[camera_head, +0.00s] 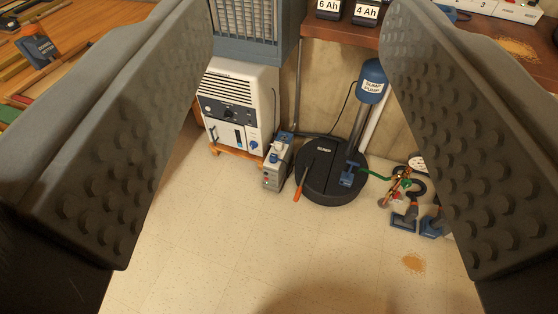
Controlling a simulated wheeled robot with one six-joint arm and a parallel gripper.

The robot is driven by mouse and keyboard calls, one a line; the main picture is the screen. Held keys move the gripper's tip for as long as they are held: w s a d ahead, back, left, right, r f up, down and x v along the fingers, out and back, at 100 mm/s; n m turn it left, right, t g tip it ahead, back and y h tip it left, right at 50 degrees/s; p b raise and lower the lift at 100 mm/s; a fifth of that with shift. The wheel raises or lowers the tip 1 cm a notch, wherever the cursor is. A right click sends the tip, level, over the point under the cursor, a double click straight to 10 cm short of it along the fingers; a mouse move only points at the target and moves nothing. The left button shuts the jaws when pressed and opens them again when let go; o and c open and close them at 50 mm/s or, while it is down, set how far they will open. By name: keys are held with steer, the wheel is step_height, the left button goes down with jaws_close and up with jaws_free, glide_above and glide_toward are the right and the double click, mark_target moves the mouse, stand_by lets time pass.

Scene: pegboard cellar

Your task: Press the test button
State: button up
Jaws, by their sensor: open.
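My gripper (302,30) is open, with its two dark studded fingers wide apart on the left and right and nothing between them. I cannot make out a marked test button. A grey and blue box (275,165) with small red marks on its front stands on the floor, left of a round black lid (318,185) labelled SUMP. A blue cap labelled SUMP PUMP (372,82) tops a grey pipe rising by the lid. A white appliance (240,108) with a dark control panel and knob stands left of the box. My gripper appears apart from all of these.
An orange-handled screwdriver (300,186) lies against the lid's near edge. A wooden shelf (340,32) bears battery packs marked 6 Ah and 4 Ah. The tiled floor (270,250) in front is mostly clear.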

jaws_close()
stand_by(1.4)
